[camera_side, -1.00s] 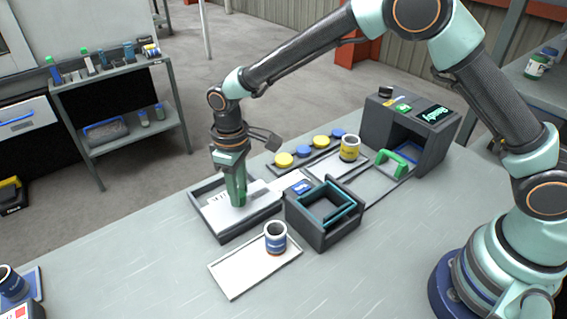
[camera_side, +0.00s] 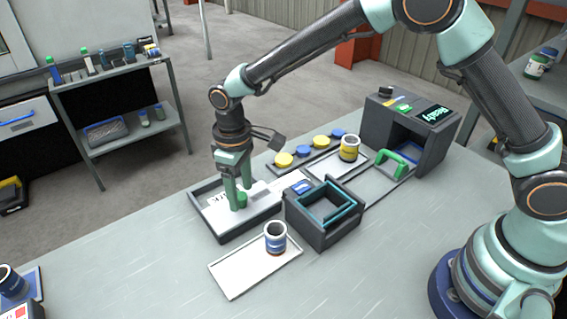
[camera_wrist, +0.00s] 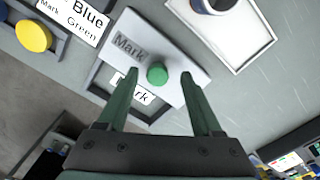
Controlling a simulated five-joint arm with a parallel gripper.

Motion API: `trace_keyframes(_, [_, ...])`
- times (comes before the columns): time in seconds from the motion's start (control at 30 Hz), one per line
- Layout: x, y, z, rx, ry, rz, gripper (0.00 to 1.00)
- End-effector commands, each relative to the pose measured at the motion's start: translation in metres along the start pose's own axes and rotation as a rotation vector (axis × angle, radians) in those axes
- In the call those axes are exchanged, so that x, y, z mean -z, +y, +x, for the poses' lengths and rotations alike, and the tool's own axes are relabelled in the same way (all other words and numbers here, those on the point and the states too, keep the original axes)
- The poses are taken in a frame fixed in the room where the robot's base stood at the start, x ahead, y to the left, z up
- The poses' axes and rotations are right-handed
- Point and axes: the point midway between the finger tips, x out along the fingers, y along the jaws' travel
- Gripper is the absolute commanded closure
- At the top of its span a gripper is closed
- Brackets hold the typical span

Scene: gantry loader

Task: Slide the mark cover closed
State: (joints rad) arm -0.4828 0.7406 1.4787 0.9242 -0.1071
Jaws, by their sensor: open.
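The mark cover (camera_wrist: 178,52) is a white plate with a "Mark" label and a green knob (camera_wrist: 157,74). It lies over part of a dark-rimmed tray (camera_wrist: 98,88), leaving a strip open where another "Mark" label (camera_wrist: 146,95) shows inside. In the side view the cover (camera_side: 262,203) extends over the right part of the tray (camera_side: 222,238), and the knob (camera_side: 240,202) stands on it. My gripper (camera_side: 238,200) is over the cover at the knob. In the wrist view my gripper (camera_wrist: 160,73) is open, with one finger on each side of the knob and visible gaps.
A dark box (camera_side: 318,232) with a teal rim stands close right of the cover. A white pad (camera_side: 240,275) with a blue cup (camera_side: 276,237) lies in front. Behind are yellow and blue discs (camera_side: 284,160), a yellow cup (camera_side: 349,148) and a machine (camera_side: 428,122).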

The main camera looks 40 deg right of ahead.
Motion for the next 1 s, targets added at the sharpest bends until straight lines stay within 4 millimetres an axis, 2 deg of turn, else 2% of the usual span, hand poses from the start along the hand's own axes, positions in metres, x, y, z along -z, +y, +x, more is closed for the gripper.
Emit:
trace_keyframes(0.5, [0.001,-0.001,-0.096,-0.001,0.005,-0.001,0.33])
trace_keyframes(0.7, [0.000,-0.001,-0.112,0.000,0.002,-0.001,0.33])
trace_keyframes(1.0, [0.000,-0.001,-0.114,0.000,0.001,-0.001,0.33])
